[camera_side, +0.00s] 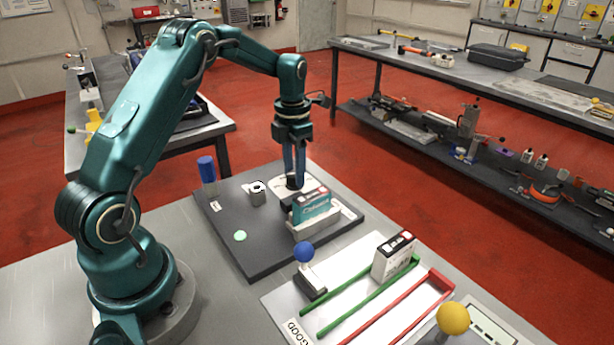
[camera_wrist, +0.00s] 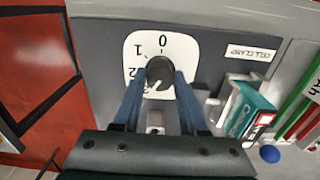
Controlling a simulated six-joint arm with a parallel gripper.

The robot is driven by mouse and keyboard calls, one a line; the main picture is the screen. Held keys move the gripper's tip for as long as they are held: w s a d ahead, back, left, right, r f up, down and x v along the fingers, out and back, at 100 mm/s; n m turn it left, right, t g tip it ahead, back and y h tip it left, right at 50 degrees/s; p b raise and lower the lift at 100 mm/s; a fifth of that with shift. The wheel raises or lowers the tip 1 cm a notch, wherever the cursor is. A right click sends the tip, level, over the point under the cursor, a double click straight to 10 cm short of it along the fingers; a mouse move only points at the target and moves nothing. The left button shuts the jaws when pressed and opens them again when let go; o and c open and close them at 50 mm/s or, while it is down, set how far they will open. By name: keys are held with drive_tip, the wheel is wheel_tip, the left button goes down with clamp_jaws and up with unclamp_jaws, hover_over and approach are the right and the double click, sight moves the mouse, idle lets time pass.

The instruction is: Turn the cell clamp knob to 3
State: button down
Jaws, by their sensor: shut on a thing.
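The dark round clamp knob (camera_wrist: 158,70) sits on a white dial plate (camera_wrist: 137,46) beside the "CELL CLAMP" label (camera_wrist: 251,53). I cannot tell clearly where the knob points. In the side view my gripper (camera_side: 294,182) reaches straight down to the knob, which the fingers partly hide. A teal battery cell (camera_side: 315,208) stands in the clamp holder (camera_side: 312,226) close by.
A blue ball lever (camera_side: 304,252), a white cell (camera_side: 393,258) between green rails, a red rail and a yellow ball (camera_side: 453,318) stand in front.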

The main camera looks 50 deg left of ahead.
sight(294, 174)
drive_tip(key=c, duration=0.5)
unclamp_jaws()
drive_tip(key=shift+r, duration=1.8)
drive_tip(key=shift+d, duration=0.1)
